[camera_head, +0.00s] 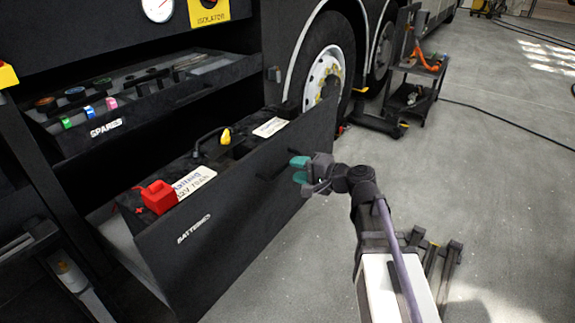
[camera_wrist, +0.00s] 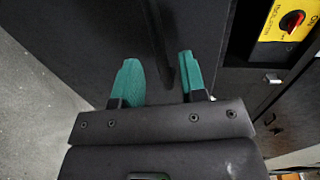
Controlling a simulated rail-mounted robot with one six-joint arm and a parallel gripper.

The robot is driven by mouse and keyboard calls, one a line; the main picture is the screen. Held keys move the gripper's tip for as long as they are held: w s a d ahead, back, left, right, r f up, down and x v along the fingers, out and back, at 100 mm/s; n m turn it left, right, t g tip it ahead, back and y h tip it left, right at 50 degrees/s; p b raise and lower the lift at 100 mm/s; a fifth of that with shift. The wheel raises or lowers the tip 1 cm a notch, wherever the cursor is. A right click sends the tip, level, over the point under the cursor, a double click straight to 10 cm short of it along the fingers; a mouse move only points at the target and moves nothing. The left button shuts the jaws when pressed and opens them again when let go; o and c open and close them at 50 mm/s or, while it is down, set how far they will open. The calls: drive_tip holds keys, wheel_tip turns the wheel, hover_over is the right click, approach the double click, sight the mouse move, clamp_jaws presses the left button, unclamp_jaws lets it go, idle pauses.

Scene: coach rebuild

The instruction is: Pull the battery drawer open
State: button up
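The battery drawer (camera_head: 215,232) stands pulled out from the black cabinet, its front lettered "BATTERIES". Inside it are black batteries with white labels, a red terminal cover (camera_head: 159,197) and a yellow cap (camera_head: 225,136). A dark handle (camera_head: 272,168) is on the drawer front. My gripper (camera_head: 299,169) is beside the handle, with its teal fingers apart. In the wrist view, the fingers (camera_wrist: 160,78) are open in front of the dark drawer front, and a dark bar (camera_wrist: 159,45), seemingly the handle, shows in the gap. I cannot tell whether the fingers touch it.
The spares drawer (camera_head: 150,118), holding tape rolls, is above on the left. A yellow isolator panel (camera_head: 217,11) is on the cabinet; it also shows in the wrist view (camera_wrist: 281,22). A coach wheel (camera_head: 325,72) stands behind the drawer. A trolley (camera_head: 420,75) is farther back. Floor at right is mostly clear.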

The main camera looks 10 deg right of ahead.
drive_tip(key=v, duration=0.6)
drive_tip(key=shift+p, duration=0.4)
drive_tip(key=shift+s, duration=0.15)
drive_tip(key=s+d+f+n+g+h, duration=0.3)
drive_tip(key=s+f+n+g+h, duration=0.6)
drive_tip(key=s+f+h, duration=0.4)
wheel_tip(320, 180, up, 26)
drive_tip(key=a+m+g+y+p, duration=0.1)
drive_tip(key=p, duration=2.5)
drive_tip(key=shift+s+a+f, duration=0.15)
drive_tip(key=shift+a, duration=0.15)
